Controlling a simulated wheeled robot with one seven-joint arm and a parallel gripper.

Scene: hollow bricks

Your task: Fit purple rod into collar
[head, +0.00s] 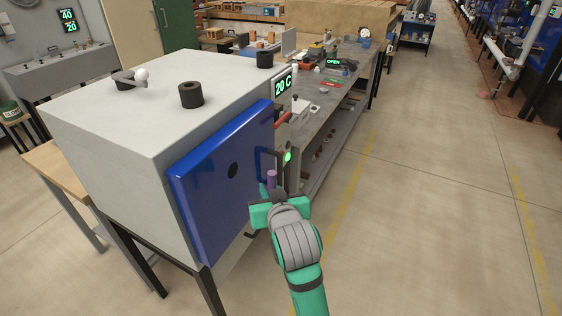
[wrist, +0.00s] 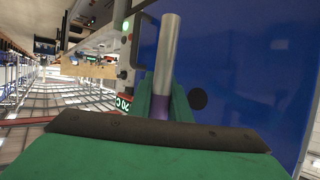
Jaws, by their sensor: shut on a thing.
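My gripper (head: 268,207) is in front of the blue door of the large grey cabinet, shut on the purple rod (head: 271,179). In the wrist view the rod (wrist: 168,55) shows a long grey metal length, with a purple part (wrist: 175,108) close to the jaws. I cannot tell for sure which thing is the collar. A short dark cylinder with a hollow top (head: 191,95) stands on the cabinet, and another dark cylinder (head: 264,60) stands near its back edge.
The blue door (head: 222,180) looks shut, with a dark handle (head: 268,165) close to my gripper. A green light and a "20 C" display (head: 283,86) are beside it. A long cluttered bench (head: 335,95) runs behind. The floor (head: 430,200) on the right is clear.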

